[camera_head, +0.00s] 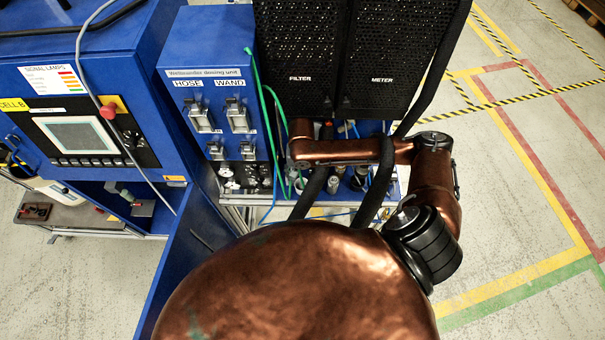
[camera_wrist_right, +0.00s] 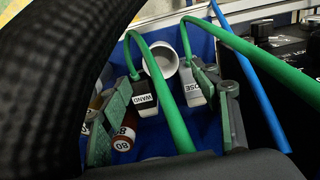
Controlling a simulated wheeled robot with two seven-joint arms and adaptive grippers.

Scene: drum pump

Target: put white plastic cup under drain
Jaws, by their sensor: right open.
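A round white cup (camera_wrist_right: 161,59) shows in the right wrist view, its open mouth towards the camera, on a blue surface. My right gripper (camera_wrist_right: 165,82) is open in that view, with one grey-green finger on each side of the picture's middle. The cup lies beyond the fingers, roughly between them, and I see no grip on it. Green hoses run to grey nozzles marked WAND (camera_wrist_right: 145,97) and HOSE (camera_wrist_right: 193,88) beside the cup. In the head view my right arm reaches over the blue station, and its fingers are hard to make out. I cannot pick out the drain. My left gripper is not in view.
Brown containers marked 80 (camera_wrist_right: 124,137) lie near the left finger. The blue dosing unit (camera_head: 211,78) and black FILTER and METER panels (camera_head: 300,45) stand behind the work area. Black cables cross near my arm. A blue cabinet (camera_head: 160,90) stands at the left; the right floor is clear.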

